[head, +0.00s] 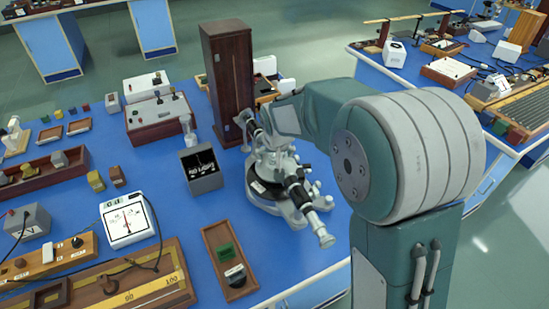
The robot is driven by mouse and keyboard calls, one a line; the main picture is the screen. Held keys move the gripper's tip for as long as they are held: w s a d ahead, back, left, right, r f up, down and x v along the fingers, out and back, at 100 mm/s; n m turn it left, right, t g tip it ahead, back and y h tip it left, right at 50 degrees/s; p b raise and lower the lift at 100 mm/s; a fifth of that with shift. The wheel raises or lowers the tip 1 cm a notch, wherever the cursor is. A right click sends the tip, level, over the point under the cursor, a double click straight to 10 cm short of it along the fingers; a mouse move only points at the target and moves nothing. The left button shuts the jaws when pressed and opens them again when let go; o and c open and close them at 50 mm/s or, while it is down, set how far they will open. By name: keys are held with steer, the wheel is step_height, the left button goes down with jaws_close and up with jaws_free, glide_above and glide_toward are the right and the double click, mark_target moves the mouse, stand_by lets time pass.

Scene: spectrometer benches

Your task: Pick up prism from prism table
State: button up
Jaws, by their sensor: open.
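The spectrometer (276,192) stands on the blue bench near the middle of the head view. It has a grey base and a dark telescope tube (300,194) pointing toward the lower right. My arm reaches over from the right and covers part of its upper side. I cannot clearly make out the prism table or a prism on it; they are too small or hidden by my arm. My gripper cannot be made out in this view; my arm's far end is just above the spectrometer.
A tall dark wooden box (228,80) stands close behind the spectrometer. A wooden tray (212,234) with a green block lies in front. Meters (128,217) and wooden apparatus crowd the left side.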

steer(key=shift+d, duration=0.25)
steer(key=shift+a, duration=0.2)
steer(key=c, duration=1.2)
